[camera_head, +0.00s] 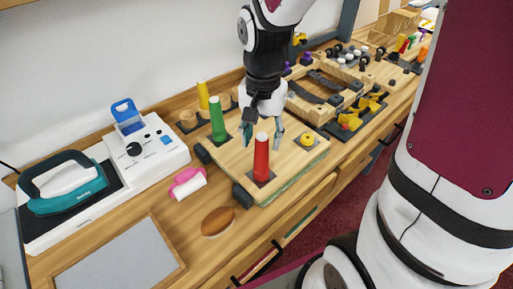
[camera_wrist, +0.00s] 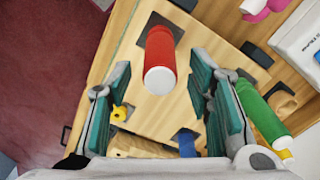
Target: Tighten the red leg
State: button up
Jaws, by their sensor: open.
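The red leg (camera_head: 261,158) stands upright near the front corner of a light wooden board (camera_head: 292,166), on a dark square. In the wrist view the red leg (camera_wrist: 160,58) shows its white top, ahead of and between the two fingers. My gripper (camera_head: 262,132) is open and empty, above the board and just behind the red leg. Its teal finger pads also show in the wrist view (camera_wrist: 162,95), apart from the leg. A green leg (camera_head: 217,119) stands at the board's left corner, and it lies to the right of the fingers in the wrist view (camera_wrist: 264,112).
A yellow leg (camera_head: 203,100) stands behind the green one. A yellow knob (camera_head: 307,139) sits on the board's right. A pink-handled roller (camera_head: 188,183) and a brown oval brush (camera_head: 217,221) lie left of the board. A teal iron (camera_head: 66,182) rests at far left.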

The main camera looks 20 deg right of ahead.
jog(key=shift+c, duration=0.3)
jog(key=c, duration=1)
jog(key=m, duration=1)
jog(key=shift+m, duration=0.4)
jog(key=m, duration=0.4)
jog(key=shift+p, duration=0.35)
jog(key=o, duration=0.8)
